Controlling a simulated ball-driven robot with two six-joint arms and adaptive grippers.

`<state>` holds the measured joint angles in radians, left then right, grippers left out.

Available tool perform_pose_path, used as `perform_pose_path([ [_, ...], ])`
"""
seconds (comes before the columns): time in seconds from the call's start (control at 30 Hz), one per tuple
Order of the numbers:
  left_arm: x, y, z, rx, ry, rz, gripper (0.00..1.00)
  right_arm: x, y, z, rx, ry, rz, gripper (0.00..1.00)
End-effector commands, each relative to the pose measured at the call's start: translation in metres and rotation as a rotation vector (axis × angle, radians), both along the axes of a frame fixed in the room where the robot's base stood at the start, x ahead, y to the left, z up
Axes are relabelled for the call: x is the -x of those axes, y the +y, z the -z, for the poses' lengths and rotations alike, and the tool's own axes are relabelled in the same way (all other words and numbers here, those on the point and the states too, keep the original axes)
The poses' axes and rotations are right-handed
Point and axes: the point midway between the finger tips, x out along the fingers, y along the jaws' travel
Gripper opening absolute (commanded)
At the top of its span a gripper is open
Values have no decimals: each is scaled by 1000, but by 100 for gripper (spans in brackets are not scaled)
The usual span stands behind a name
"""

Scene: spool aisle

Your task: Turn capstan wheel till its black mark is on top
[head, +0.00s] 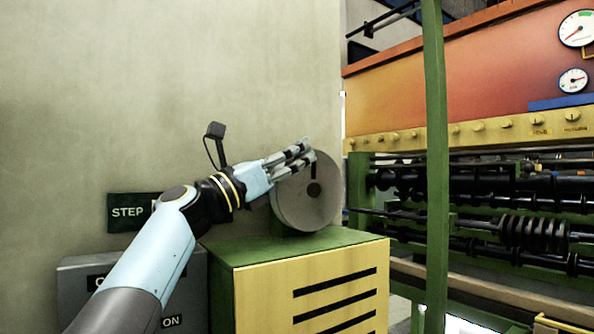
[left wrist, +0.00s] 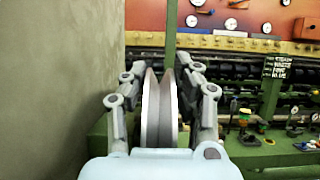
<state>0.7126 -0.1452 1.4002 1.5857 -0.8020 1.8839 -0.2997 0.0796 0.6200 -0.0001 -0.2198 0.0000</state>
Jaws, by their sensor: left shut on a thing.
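The capstan wheel (head: 316,208) is a grey disc with a dark hub hole, standing on edge on top of the green and yellow cabinet. My left gripper (head: 304,154) reaches in from the left and is shut on the wheel's upper rim. In the left wrist view the wheel (left wrist: 151,120) shows edge-on with a grooved rim between the two fingers (left wrist: 168,85). The fingers hide part of the upper rim. My right gripper is not in view.
The cabinet (head: 310,290) has black slots in its yellow front. A plain wall (head: 170,80) stands close behind and left. A green post (head: 436,170) rises to the right, before a machine with dark rollers (head: 535,232). A grey box (head: 75,268) is at lower left.

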Motion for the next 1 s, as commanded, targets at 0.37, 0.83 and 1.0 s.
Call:
perform_pose_path([
  [0.37,0,0,0,-3,0,-1,43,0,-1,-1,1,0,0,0],
  [0.83,5,8,5,-4,2,-1,52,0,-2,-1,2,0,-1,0],
  [1.0,23,33,22,-7,3,-3,52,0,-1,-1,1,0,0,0],
])
